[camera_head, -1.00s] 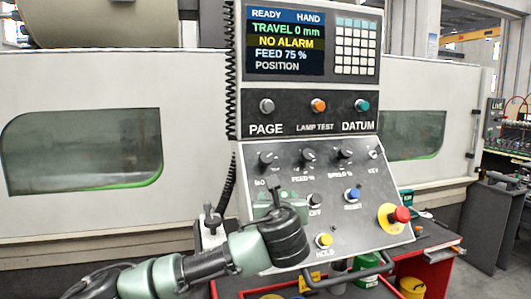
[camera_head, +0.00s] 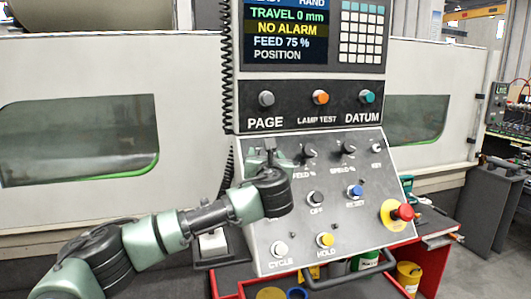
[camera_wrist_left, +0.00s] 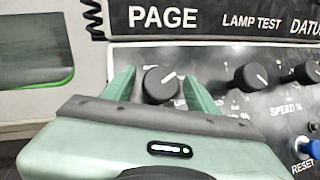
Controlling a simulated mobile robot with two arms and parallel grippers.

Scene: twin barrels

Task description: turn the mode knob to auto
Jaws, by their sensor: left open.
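The mode knob (camera_wrist_left: 158,86) is a dark round knob on the sloping grey panel (camera_head: 350,215). In the left wrist view its white mark points up and to the right. My left gripper (camera_head: 270,152) is in front of the panel's upper left and largely hides the knob and its label in the head view. In the left wrist view the gripper's green fingers (camera_wrist_left: 161,90) are open, one on each side of the knob. I cannot tell whether they touch it. My right gripper is not in view.
The feed knob (camera_head: 309,151) and speed knob (camera_head: 348,147) are right of my gripper. Below are the off button (camera_head: 315,198), blue reset button (camera_head: 355,191), and red emergency stop (camera_head: 403,212). The display (camera_head: 285,36) reads no alarm. A handle bar (camera_head: 350,277) runs below the panel.

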